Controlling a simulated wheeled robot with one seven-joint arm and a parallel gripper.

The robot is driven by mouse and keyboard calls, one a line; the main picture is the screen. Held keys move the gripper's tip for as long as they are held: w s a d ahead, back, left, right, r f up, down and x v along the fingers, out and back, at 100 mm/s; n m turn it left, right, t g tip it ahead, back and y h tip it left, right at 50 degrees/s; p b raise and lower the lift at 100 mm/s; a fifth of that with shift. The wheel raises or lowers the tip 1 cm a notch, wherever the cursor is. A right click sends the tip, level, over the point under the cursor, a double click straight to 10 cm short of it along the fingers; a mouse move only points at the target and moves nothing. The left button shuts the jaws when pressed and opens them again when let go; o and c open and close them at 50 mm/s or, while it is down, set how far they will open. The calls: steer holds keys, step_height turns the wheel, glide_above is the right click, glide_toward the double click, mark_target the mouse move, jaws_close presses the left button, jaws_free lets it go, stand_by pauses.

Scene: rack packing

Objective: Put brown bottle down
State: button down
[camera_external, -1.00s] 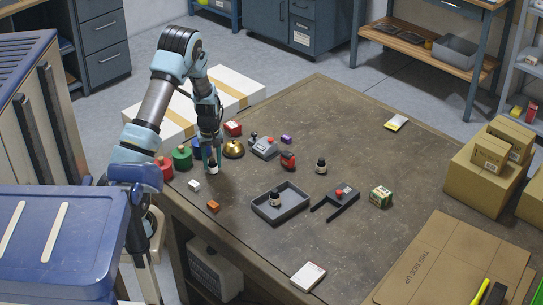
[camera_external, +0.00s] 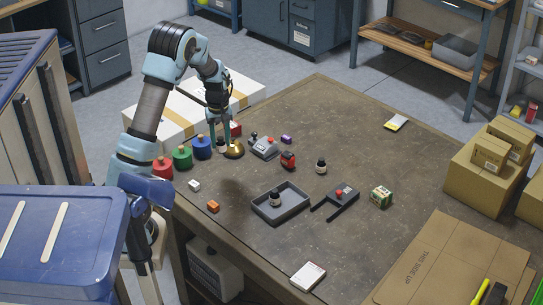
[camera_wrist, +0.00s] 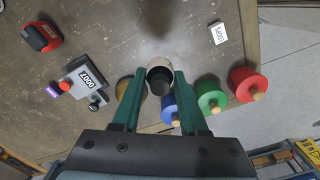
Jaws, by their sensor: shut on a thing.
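My gripper (camera_external: 220,138) is shut on a small dark bottle with a black cap and a pale band (camera_wrist: 160,66). The bottle is upright between the fingertips, and its body is mostly hidden under its cap in the wrist view. In the external view the held bottle (camera_external: 221,147) is beside the gold dome (camera_external: 234,150), near the table's back left edge. I cannot tell how high its base is above the table. A similar dark bottle (camera_external: 275,199) stands in the grey tray (camera_external: 292,213), and another (camera_external: 321,166) stands on the open table.
Red (camera_external: 162,168), green (camera_external: 182,158) and blue (camera_external: 201,147) knobbed cylinders line the left edge. A grey device (camera_external: 265,147), a red object (camera_external: 288,160) and a black fork-shaped fixture (camera_external: 335,203) stand to the right.

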steer(key=s+d, duration=0.7)
steer(key=d, duration=0.5)
steer(key=p, duration=0.1)
glide_above(286, 207)
steer(key=shift+n, duration=0.3)
step_height(286, 207, down, 5)
steer(key=shift+d+f, duration=0.1)
steer(key=shift+f+p, duration=0.4)
steer(key=shift+f, duration=1.65)
steer(key=shift+w, duration=0.1)
steer(key=shift+f, duration=0.2)
steer(key=shift+c, duration=2.2)
jaws_free()
